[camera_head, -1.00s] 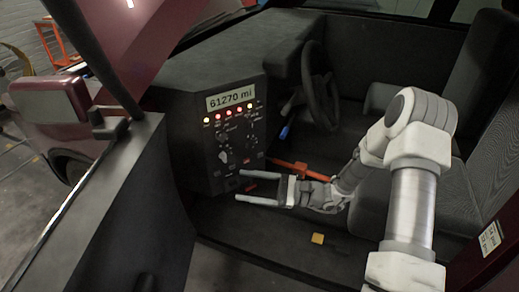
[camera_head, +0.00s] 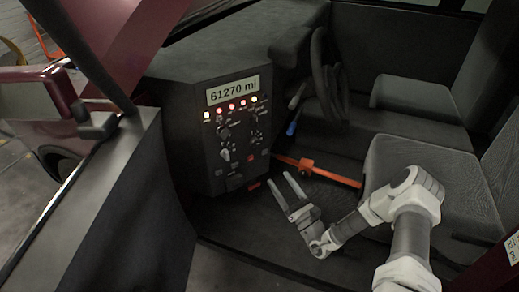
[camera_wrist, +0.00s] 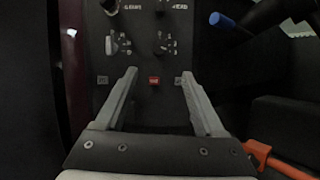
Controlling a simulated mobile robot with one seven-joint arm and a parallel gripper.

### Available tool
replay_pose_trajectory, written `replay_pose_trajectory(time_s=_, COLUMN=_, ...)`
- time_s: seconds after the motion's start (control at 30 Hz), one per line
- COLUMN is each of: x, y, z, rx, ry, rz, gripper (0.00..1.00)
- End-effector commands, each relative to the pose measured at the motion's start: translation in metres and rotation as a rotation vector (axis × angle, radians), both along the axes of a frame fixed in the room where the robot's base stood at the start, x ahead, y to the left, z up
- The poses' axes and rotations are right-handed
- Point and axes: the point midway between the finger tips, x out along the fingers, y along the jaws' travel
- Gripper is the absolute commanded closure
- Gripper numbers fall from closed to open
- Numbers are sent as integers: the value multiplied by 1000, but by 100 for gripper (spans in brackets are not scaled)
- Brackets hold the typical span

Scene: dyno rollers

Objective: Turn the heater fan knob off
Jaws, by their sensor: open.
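The dark control panel (camera_head: 238,140) stands upright left of the steering wheel and carries several knobs. An upper-left knob (camera_head: 223,131), a lower-left knob with a pale grip (camera_head: 225,155) and a right knob (camera_head: 254,137) show. In the wrist view the lower-left knob (camera_wrist: 113,45) and right knob (camera_wrist: 164,47) lie beyond my fingertips. Labels are too small or dark to tell which is the heater fan knob. My gripper (camera_head: 281,182) is open and empty, low and right of the panel. In the wrist view its fingers (camera_wrist: 159,73) spread below the knobs, apart from them.
A display reading 61270 mi (camera_head: 233,90) and a row of lit lamps (camera_head: 231,106) sit above the knobs. A red button (camera_wrist: 154,80) shows between my fingers. An orange bar (camera_head: 318,172) crosses the footwell. The steering wheel (camera_head: 326,75), seats (camera_head: 425,160) and open door (camera_head: 120,200) flank the space.

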Motion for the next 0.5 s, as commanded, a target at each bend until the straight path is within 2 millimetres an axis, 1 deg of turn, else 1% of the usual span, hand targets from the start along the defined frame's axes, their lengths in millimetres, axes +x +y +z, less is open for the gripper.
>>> replay_pose_trajectory(time_s=0.03, x=9, y=7, z=5, rx=-2, ry=-6, rz=4, gripper=29)
replay_pose_trajectory(time_s=0.3, x=55, y=37, z=27, rx=-2, ry=-5, rz=3, gripper=29)
replay_pose_trajectory(time_s=0.5, x=86, y=57, z=43, rx=-1, ry=-5, rz=4, gripper=29)
